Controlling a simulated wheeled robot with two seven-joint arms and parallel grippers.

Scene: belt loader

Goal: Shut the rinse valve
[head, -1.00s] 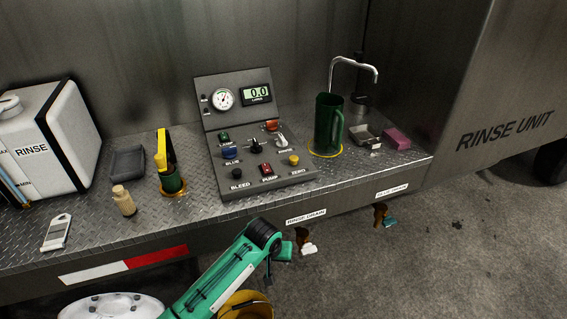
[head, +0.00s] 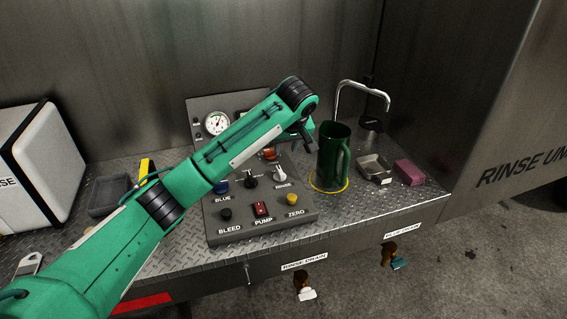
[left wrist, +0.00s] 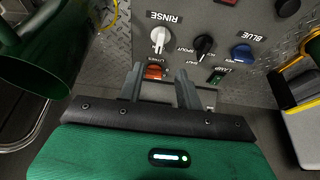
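The white rinse knob (head: 281,173), labelled RINSE, is on the sloped grey control panel (head: 262,228). It also shows in the left wrist view (left wrist: 158,40), just beyond my fingertips. There its white lever points roughly toward my gripper. My left gripper (left wrist: 158,74) is open and empty, and its fingers are apart on either side of an orange switch (left wrist: 154,72) as seen from the wrist. In the head view the left gripper (head: 308,144) hangs above the panel's right side, partly hidden by its wrist. I cannot tell whether it touches anything. My right gripper is not in view.
A black spout knob (left wrist: 203,44) and a blue knob (left wrist: 241,52) sit beside the rinse knob. A white-handled drain tap (head: 305,291) hangs below the bench edge.

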